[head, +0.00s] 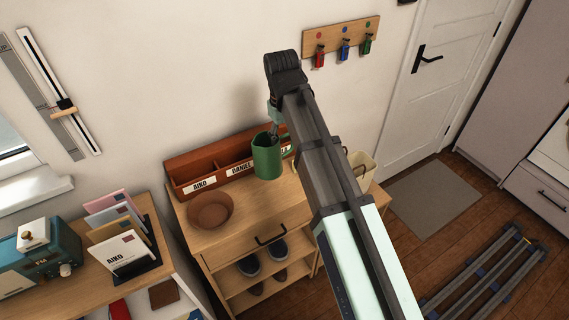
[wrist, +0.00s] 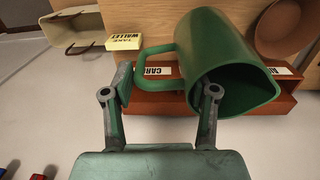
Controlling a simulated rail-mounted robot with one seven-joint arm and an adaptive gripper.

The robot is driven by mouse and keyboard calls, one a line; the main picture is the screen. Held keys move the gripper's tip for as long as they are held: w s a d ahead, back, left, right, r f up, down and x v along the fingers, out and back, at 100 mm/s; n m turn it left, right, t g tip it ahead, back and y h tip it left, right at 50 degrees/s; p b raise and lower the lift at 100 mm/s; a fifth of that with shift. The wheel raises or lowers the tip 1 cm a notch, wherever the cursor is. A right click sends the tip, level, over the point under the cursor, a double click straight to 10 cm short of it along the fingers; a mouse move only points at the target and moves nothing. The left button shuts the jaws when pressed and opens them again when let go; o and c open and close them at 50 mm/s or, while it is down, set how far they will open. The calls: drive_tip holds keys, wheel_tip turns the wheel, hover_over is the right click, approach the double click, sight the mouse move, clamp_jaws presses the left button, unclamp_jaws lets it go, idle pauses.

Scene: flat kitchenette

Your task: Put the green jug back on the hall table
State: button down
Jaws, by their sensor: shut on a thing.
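The green jug (head: 267,158) is upright in the head view, in front of the organiser on the wooden hall table (head: 243,222). Its open mouth and handle show large in the wrist view (wrist: 205,45). My gripper (head: 275,122) is shut on the jug from above; in the wrist view its fingers (wrist: 163,88) are on either side of the handle side, the right one against the jug's wall. I cannot tell whether the jug's base touches the tabletop. My arm hides part of the table's right side.
A red-brown organiser (head: 182,168) with name labels stands along the wall. A brown bowl (head: 210,212) is on the tabletop's left. A pale basket (head: 361,165) is on the right, near a yellow note (wrist: 124,42). Key hooks (head: 341,38) hang above. The tabletop's front middle looks clear.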

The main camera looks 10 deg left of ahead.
wheel_tip(320, 180, down, 12)
drive_tip(key=p, duration=0.2)
drive_tip(key=shift+r+p, duration=0.15)
drive_tip(key=shift+p, duration=0.15)
idle(0.4)
drive_tip(key=shift+c, duration=1.6)
unclamp_jaws()
drive_tip(key=r+b, duration=0.2)
drive_tip(key=r, duration=0.4)
drive_tip(key=r+b, duration=0.1)
drive_tip(key=r, duration=0.5)
drive_tip(key=shift+s+a+b, duration=0.2)
drive_tip(key=shift+b, duration=0.2)
